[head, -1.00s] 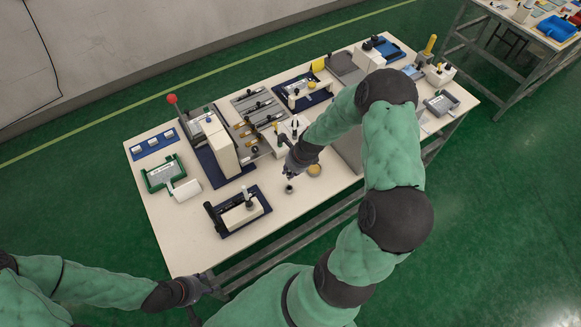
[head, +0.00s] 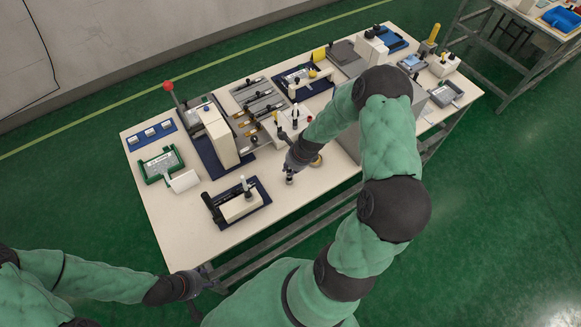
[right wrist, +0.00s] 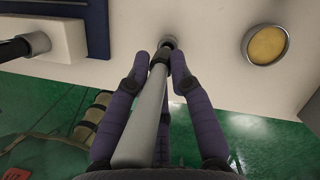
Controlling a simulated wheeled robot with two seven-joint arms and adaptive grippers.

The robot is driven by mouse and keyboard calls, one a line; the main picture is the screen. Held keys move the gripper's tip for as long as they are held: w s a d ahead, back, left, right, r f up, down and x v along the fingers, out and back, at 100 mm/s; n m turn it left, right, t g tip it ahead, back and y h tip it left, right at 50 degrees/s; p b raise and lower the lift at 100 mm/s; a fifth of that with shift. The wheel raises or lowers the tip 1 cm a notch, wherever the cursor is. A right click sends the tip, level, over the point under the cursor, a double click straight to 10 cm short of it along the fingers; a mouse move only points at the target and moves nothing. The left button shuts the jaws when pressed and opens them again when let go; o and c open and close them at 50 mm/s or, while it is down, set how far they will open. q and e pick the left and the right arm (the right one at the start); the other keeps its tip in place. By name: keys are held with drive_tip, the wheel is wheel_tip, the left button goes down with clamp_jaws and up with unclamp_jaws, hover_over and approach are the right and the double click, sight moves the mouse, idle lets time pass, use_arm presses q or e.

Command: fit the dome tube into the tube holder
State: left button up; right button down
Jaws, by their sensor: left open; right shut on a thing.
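My right gripper (right wrist: 160,68) is shut on a long grey tube (right wrist: 142,135), taken as the dome tube, with a dark collar near the fingertips. In the head view the right gripper (head: 291,165) is low over the bench's front part. Just beyond the fingertips is a small round grey piece (right wrist: 169,43), perhaps the tube holder; it shows dark under the gripper in the head view (head: 289,180). I cannot tell whether tube and piece touch. My left gripper (head: 208,284) is open and empty by the bench's front left corner.
A white block on a blue base (head: 238,206) stands left of the right gripper. A round yellow-topped dish (right wrist: 265,45) lies to its right. A tall white device (head: 218,138) and several fixtures fill the back.

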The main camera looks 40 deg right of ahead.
drive_tip(key=shift+p, duration=0.9)
idle(0.8)
drive_tip(key=shift+f+b, duration=1.55)
drive_tip(key=shift+f, duration=0.3)
idle(0.7)
drive_tip(key=c, duration=1)
unclamp_jaws()
drive_tip(key=shift+r, duration=0.1)
drive_tip(key=v, duration=1.2)
drive_tip(key=shift+s, duration=0.1)
